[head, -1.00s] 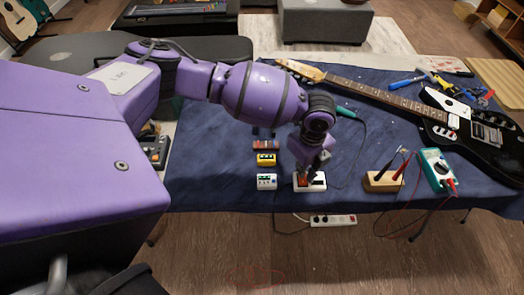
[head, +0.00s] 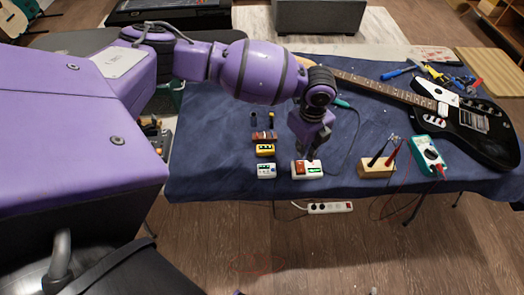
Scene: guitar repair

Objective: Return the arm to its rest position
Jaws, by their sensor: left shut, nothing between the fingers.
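My left arm comes in from the left over the blue-covered table (head: 215,185). My left gripper (head: 311,155) points down and is shut and empty. It is just above or behind a small white box with a red-orange switch (head: 299,168) near the table's front edge. I cannot tell whether the fingertips touch that box. My right gripper is not in view.
Left of the switch box are a white box (head: 266,171) and a yellow one (head: 265,150). To the right are a wooden block with probes (head: 376,168), a green multimeter (head: 428,154) and a black guitar (head: 485,135). A power strip (head: 330,207) lies below the front edge.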

